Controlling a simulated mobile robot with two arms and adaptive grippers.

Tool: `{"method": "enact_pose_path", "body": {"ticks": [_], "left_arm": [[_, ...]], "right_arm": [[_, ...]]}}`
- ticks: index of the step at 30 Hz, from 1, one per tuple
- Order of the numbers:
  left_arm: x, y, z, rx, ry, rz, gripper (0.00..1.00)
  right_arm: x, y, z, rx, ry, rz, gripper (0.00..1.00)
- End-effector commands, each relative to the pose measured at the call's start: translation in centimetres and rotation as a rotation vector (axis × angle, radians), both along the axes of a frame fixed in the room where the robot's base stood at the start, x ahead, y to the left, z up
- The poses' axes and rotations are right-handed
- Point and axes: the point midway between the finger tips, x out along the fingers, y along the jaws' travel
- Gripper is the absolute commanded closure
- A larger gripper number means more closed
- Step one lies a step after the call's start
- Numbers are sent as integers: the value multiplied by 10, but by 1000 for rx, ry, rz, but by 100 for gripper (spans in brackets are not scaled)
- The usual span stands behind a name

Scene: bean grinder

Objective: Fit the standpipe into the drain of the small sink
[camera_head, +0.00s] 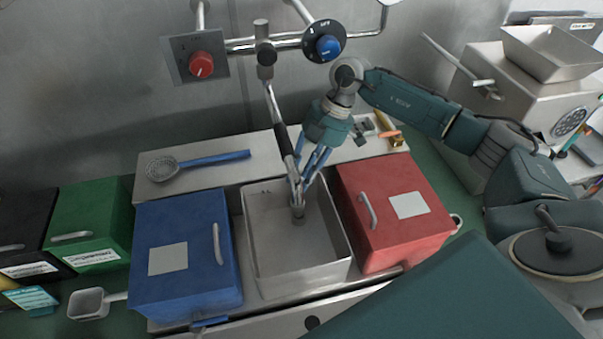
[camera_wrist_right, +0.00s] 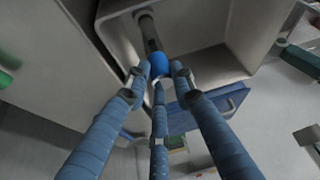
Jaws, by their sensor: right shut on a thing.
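The small sink (camera_head: 303,281) is an open metal basin between a blue box and a red box. My right gripper (camera_head: 308,173) reaches down over its back part, beside the tap spout. In the right wrist view its three blue fingers (camera_wrist_right: 160,78) are shut around the blue top of the standpipe (camera_wrist_right: 158,65). The standpipe's grey tube (camera_wrist_right: 151,33) points away from the fingers into the sink (camera_wrist_right: 198,64). I cannot tell whether its far end touches the floor or sits in the drain. In the head view, spout and fingers hide the drain. My left gripper is out of view.
The tap spout (camera_head: 277,112) hangs over the sink close to my right fingers. The blue box (camera_head: 183,252) and red box (camera_head: 402,229) flank the sink. A blue-handled strainer (camera_head: 198,163) lies on the back ledge. The front of the sink is clear.

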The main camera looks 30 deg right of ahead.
Motion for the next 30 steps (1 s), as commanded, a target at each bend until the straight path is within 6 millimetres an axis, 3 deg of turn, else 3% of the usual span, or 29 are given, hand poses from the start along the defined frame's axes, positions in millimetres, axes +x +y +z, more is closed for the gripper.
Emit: {"method": "enact_pose_path", "body": {"ticks": [16,17,20,30], "left_arm": [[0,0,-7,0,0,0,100],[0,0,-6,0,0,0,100],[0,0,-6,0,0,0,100],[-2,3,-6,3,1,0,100]], "right_arm": [[0,0,-14,0,0,0,100],[0,0,-14,0,0,0,72],[0,0,-13,0,0,0,54],[0,-1,-11,-1,-1,0,54]]}}
